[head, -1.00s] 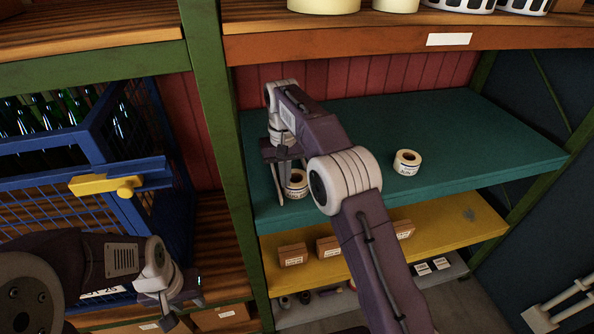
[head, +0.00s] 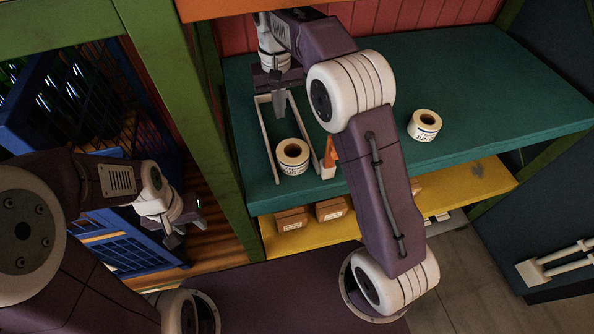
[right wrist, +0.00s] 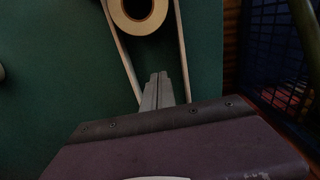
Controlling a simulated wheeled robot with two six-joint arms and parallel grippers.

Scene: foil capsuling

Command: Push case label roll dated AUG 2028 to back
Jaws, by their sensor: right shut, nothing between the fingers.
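A white label roll (head: 293,157) stands near the front left of the teal shelf, inside a narrow pale-railed frame (head: 268,140). Its printing is too small to read surely. Another roll (head: 424,125) stands to the right in the open; its label seems to begin "JUN". My right gripper (head: 280,107) is shut and empty, deeper over the shelf than the framed roll. In the right wrist view its closed fingertips (right wrist: 158,80) point at the roll (right wrist: 138,12) between the rails, with a gap. My left gripper (head: 186,222) hangs by the blue cage; its jaw opening is unclear.
The teal shelf (head: 480,90) is clear at the back and right. An orange piece (head: 330,155) sits right of the framed roll, partly behind my right arm. Green posts (head: 190,90) and the upper board bound the shelf. A yellow shelf (head: 470,185) with small boxes lies below.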

